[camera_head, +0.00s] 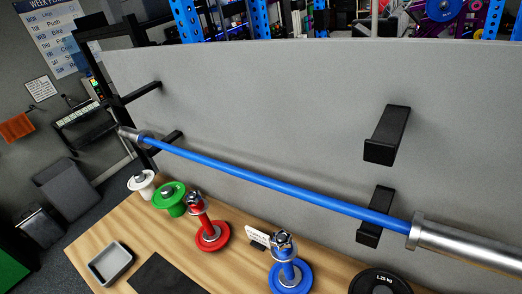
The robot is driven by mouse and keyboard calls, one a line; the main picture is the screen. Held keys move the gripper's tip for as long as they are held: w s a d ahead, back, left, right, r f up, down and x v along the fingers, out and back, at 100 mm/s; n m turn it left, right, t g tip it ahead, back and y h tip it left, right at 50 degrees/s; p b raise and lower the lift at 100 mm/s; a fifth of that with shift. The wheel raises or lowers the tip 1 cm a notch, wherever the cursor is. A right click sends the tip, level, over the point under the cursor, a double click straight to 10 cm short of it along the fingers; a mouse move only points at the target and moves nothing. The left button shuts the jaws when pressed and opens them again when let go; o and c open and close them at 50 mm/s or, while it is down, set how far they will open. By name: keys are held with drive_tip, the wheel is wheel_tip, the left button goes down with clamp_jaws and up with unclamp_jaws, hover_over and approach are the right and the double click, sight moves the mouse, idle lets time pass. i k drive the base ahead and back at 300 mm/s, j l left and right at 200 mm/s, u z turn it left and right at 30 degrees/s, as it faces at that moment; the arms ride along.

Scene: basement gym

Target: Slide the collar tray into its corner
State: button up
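The collar tray appears to be the small grey, shallow, rectangular tray (93,268) at the lower left. It looks empty and lies on the wooden bench top (140,232), near its left edge. It is apart from the dark mat (166,276) on its right. My gripper is not visible in this view, so its place relative to the tray and its opening are hidden.
Behind the tray stand white (142,184) and green (171,198) plates, with red (209,236) and blue (287,273) weighted posts further right. A blue barbell (280,184) runs above the bench before a grey panel (270,90) with black brackets (387,135).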

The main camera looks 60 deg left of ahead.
sight(110, 263)
drive_tip(key=u, duration=2.8)
